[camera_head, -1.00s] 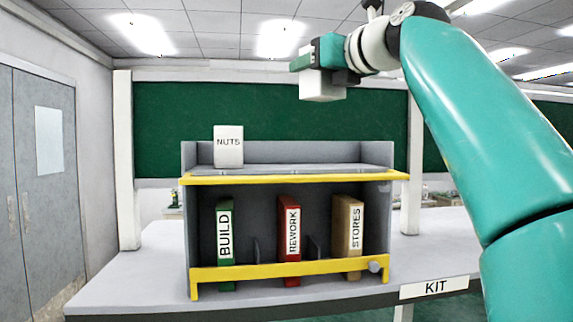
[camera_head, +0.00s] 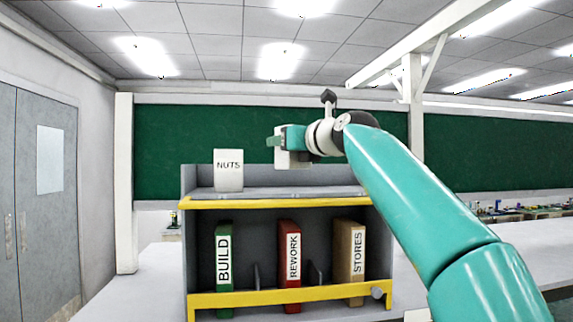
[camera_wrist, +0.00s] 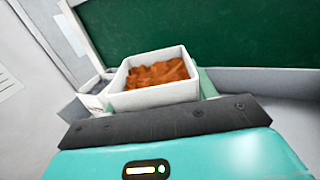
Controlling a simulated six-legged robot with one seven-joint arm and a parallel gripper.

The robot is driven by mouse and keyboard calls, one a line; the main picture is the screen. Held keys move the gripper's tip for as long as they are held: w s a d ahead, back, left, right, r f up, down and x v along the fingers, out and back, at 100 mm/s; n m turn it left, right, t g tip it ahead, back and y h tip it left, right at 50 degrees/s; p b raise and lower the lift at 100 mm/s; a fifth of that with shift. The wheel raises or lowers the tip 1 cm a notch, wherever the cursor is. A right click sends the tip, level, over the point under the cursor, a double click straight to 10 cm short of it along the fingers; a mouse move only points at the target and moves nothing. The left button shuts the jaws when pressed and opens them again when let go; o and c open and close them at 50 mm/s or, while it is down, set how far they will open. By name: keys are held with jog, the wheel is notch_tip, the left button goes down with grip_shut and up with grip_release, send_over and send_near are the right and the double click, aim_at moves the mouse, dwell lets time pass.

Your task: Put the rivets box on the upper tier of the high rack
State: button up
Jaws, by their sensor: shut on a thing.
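My gripper (camera_head: 282,146) is shut on a white open-topped box (camera_head: 291,160), seen from its side in the head view. In the wrist view the box (camera_wrist: 155,92) holds brown-orange contents, and no label on it can be read. The rack (camera_head: 190,251) is grey with yellow edges. The held box is over the middle of its upper tier (camera_head: 270,194), at the height of the back panel's top or just above. Whether it touches the tier cannot be told for certain; it looks raised. A white box labelled NUTS (camera_head: 228,170) stands on the upper tier's left part.
The lower tier holds a green BUILD binder (camera_head: 224,271), a red REWORK binder (camera_head: 290,266) and a tan STORES binder (camera_head: 350,263). A yellow rail (camera_head: 290,296) crosses their front. A green board (camera_head: 160,150) is behind. The upper tier's right part looks free.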

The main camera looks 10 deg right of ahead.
aim_at(287, 163)
jog(key=shift+w+f, duration=0.45)
jog(key=shift+f, duration=0.05)
jog(key=shift+w+f, duration=0.15)
jog(key=shift+f, duration=0.5)
jog(key=shift+w+f, duration=0.15)
jog(key=shift+f, duration=0.45)
jog(key=shift+s+f, duration=0.15)
jog(key=shift+f, duration=0.1)
jog(key=shift+w+a+f, duration=0.15)
jog(key=shift+w+f, duration=0.05)
jog(key=shift+f, duration=0.15)
jog(key=shift+s, duration=0.15)
jog(key=o, duration=1.2)
jog(key=shift+f, duration=0.1)
jog(key=shift+c, duration=0.2)
